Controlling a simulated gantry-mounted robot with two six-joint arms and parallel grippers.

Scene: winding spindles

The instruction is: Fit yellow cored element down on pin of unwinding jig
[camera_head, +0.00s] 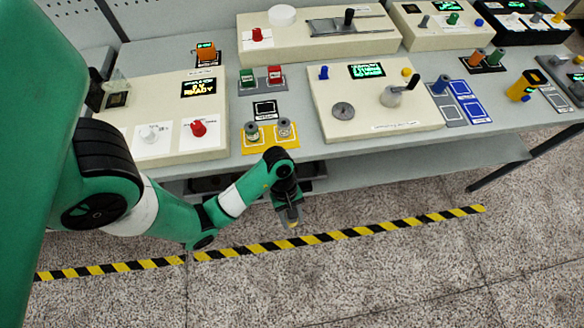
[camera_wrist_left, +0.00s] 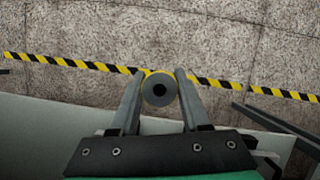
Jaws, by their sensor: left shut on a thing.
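My left gripper (camera_head: 290,214) is shut on a grey round piece with a yellow edge and a dark central hole, the yellow cored element (camera_wrist_left: 160,91). In the left wrist view it sits between the two fingertips (camera_wrist_left: 159,84), its hole facing the camera. In the head view the gripper hangs in front of the table's front edge, over the floor, and the element is small at its tip. I cannot tell for certain which fixture is the unwinding jig; a cream box (camera_head: 325,108) carries a grey disc and a black-handled crank. My right gripper is not in view.
A yellow mat (camera_head: 262,145) near the front edge holds two grey-topped pieces. Another cream box (camera_head: 115,112) with a red knob stands left. A yellow-and-dark cylinder (camera_head: 525,85) lies right, near blue mats (camera_head: 468,98). More boxes line the back. Striped tape crosses the open floor.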

